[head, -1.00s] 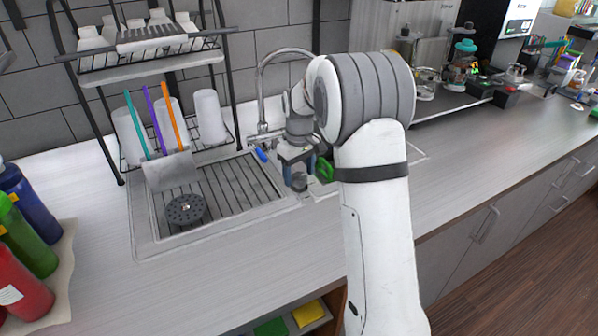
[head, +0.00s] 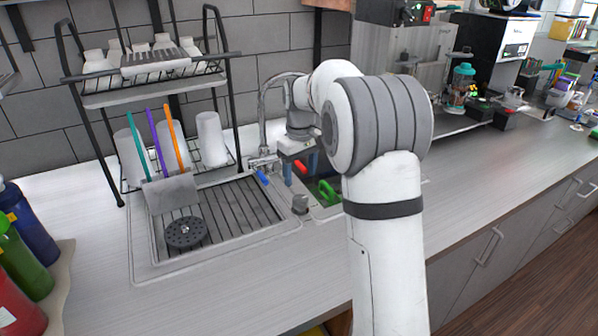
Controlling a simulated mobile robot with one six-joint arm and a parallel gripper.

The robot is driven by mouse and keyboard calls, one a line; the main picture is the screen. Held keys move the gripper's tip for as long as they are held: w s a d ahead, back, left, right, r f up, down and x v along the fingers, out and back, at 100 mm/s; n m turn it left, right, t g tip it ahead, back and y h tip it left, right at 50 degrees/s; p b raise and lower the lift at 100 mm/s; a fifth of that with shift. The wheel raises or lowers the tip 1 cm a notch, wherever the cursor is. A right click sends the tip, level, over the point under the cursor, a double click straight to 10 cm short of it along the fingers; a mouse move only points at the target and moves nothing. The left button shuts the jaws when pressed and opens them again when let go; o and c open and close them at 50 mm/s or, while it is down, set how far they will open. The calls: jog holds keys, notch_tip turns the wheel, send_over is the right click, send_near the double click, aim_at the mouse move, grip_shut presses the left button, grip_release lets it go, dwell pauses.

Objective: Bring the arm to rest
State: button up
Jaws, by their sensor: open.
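My arm rises from the bottom of the head view, bends at a large grey-banded joint, and reaches back toward the sink. A red item (head: 300,166) shows beside the fingers, and a green item (head: 327,191) lies lower right. I cannot tell whether the red item touches a finger.
A dish rack (head: 160,75) with cups and coloured straws stands left of the faucet, behind a ribbed drainboard (head: 235,212). Several bottles (head: 28,228) stand at the far left. Machines (head: 500,45) stand at the back right. The counter (head: 490,165) right of my arm is mostly clear.

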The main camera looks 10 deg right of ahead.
jog(key=s+r+m+t, duration=0.1)
jog(key=s+m+t, duration=0.2)
jog(key=s, duration=2.9)
jog(key=shift+a+m, duration=0.2)
jog(key=shift+m, duration=1)
